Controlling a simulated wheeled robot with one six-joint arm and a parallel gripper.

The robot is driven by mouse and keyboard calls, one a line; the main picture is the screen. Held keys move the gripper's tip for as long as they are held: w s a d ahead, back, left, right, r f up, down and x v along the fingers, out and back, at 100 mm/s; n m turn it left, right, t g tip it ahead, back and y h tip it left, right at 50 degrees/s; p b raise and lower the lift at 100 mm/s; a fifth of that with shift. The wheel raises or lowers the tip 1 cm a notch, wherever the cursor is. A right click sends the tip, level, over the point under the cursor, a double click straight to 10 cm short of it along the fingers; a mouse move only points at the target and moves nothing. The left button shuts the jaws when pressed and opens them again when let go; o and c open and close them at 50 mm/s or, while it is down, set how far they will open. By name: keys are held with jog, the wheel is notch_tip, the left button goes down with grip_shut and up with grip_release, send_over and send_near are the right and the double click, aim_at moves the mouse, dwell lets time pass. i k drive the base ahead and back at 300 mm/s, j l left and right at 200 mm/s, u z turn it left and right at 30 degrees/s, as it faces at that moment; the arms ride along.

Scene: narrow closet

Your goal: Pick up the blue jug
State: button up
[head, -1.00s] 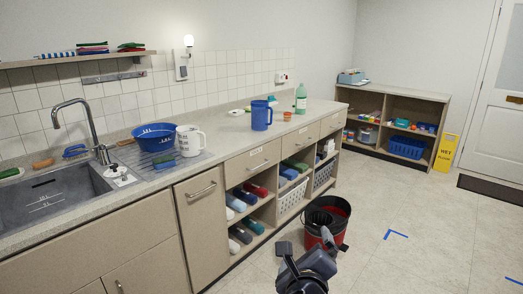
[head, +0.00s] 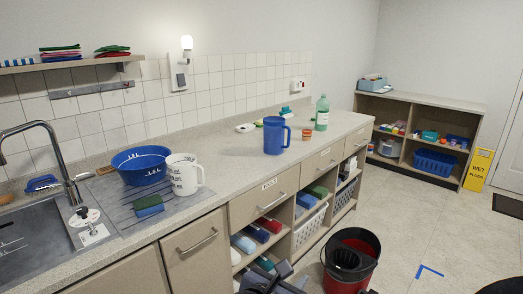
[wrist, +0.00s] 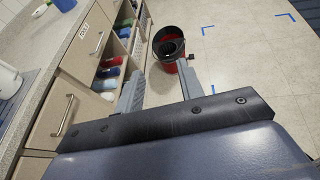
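The blue jug (head: 274,136) stands upright on the counter in the head view, its handle to the right. My gripper (wrist: 160,85) shows in the wrist view with its two grey fingers wide apart and nothing between them. It is over the floor in front of the cabinets, low and well apart from the jug.
A white jug (head: 184,175) and a blue basin (head: 142,164) stand on the drainer to the left. A green bottle (head: 322,113) and a small orange pot (head: 307,134) stand right of the blue jug. A red and black bucket (head: 350,262) stands on the floor by the cabinets.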

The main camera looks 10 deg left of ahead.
aim_at(273, 126)
jog(key=i+u, duration=0.15)
jog(key=i, duration=1.15)
jog(key=i+u, duration=0.15)
jog(key=i, duration=1.2)
